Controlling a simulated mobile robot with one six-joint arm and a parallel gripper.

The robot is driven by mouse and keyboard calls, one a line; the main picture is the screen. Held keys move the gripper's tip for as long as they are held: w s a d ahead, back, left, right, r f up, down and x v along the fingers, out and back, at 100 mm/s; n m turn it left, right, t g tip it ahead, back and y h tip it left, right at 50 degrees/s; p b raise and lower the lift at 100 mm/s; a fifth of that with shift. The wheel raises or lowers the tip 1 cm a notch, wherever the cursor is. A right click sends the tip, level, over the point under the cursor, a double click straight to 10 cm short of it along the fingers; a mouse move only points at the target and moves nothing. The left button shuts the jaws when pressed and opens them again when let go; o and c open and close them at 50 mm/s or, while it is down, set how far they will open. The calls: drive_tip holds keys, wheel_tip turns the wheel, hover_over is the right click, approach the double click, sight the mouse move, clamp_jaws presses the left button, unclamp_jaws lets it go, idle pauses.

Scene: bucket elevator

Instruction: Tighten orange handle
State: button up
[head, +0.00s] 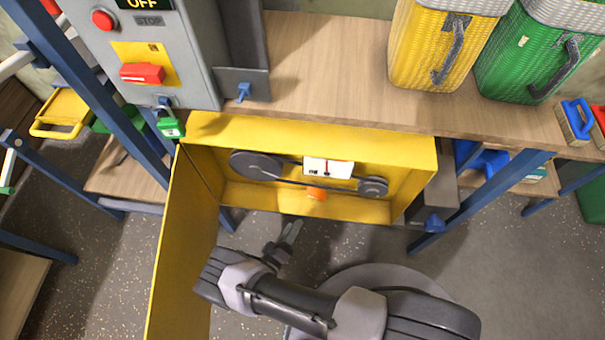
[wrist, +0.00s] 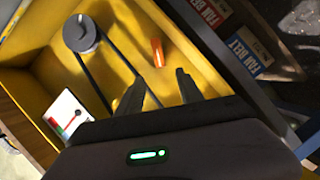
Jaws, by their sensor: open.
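The orange handle (head: 317,193) sits low in the middle of an open yellow box, just below a white gauge (head: 328,168). In the wrist view the orange handle (wrist: 158,52) stands out from the yellow back wall, beyond my fingertips and apart from them. My gripper (head: 290,232) is in front of the box, below and left of the handle. In the wrist view my gripper (wrist: 162,82) has its two dark fingers spread, with nothing between them. The gauge (wrist: 68,115) shows there too, with a red and green scale; its exact reading is too small to tell.
A belt runs between a large pulley (head: 256,165) and a small pulley (head: 373,187) inside the box. The box's yellow door (head: 180,260) hangs open at the left. A wooden bench (head: 330,60) lies above. Fan belt boxes (wrist: 245,60) show beside the box in the wrist view.

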sight(313, 198)
drive_tip(key=b+x, duration=0.1)
drive_tip(key=x, duration=0.4)
drive_tip(key=b+x, duration=0.2)
drive_tip(key=x, duration=0.3)
drive_tip(key=b+x, duration=0.1)
drive_tip(key=x, duration=0.4)
drive_tip(key=shift+s+d+f, duration=0.15)
drive_tip(key=shift+d+f, duration=0.1)
drive_tip(key=shift+d, duration=0.15)
drive_tip(key=shift+w+d, duration=0.2)
drive_tip(key=shift+w, duration=0.45)
